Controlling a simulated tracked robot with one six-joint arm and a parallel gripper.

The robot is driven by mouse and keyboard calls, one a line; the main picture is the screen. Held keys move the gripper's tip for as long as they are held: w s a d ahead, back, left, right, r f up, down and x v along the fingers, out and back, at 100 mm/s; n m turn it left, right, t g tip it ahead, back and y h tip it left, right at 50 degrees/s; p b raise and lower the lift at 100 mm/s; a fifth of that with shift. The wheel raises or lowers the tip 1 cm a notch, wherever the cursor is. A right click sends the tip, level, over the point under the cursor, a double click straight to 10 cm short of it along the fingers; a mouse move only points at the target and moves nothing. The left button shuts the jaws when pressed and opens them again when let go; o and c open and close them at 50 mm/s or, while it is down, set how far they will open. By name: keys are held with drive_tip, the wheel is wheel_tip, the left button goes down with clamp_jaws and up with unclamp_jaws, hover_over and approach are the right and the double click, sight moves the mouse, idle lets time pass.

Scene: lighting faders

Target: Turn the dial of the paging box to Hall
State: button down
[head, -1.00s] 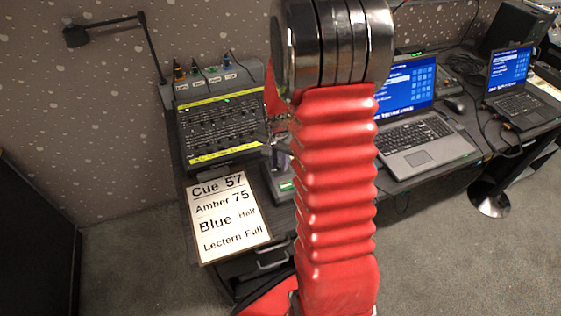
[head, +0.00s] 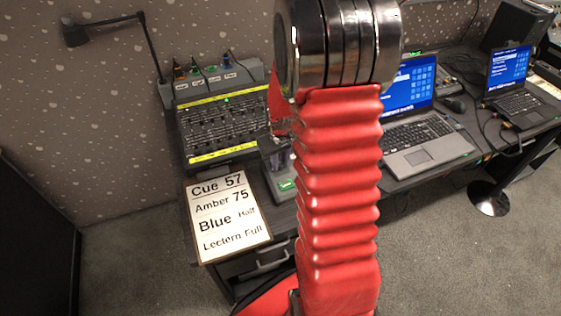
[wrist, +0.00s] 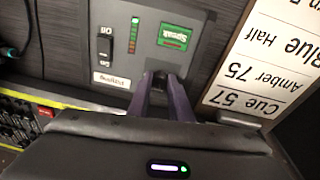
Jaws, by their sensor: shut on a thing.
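The grey paging box (wrist: 205,45) fills the upper middle of the wrist view. It has a green Speak plate (wrist: 175,36), a black on/off switch (wrist: 105,47) and a row of small lights. My gripper's purple fingers (wrist: 161,82) point down at the box and are closed on its small dark dial (wrist: 160,77). The fingers hide most of the dial, and I cannot read its setting. In the head view the paging box (head: 284,196) shows at the left of my red arm, which hides part of it.
A fader desk (head: 222,125) with yellow strips stands beside the box. A cue card (head: 228,218) lies at the table's front left. A laptop (head: 420,135) stands to the right of my arm. A desk lamp (head: 145,50) rises at the back left.

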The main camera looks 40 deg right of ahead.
drive_tip(key=n, duration=0.7)
drive_tip(key=shift+s+f, duration=0.15)
drive_tip(key=shift+s, duration=0.15)
drive_tip(key=n, duration=0.7)
drive_tip(key=shift+d+y, duration=0.1)
drive_tip(key=shift+y, duration=0.3)
drive_tip(key=c, duration=2)
unclamp_jaws()
drive_tip(key=o, duration=0.4)
drive_tip(key=shift+w+t, duration=0.15)
drive_tip(key=shift+t, duration=0.15)
drive_tip(key=shift+d, duration=0.1)
drive_tip(key=shift+r, duration=0.2)
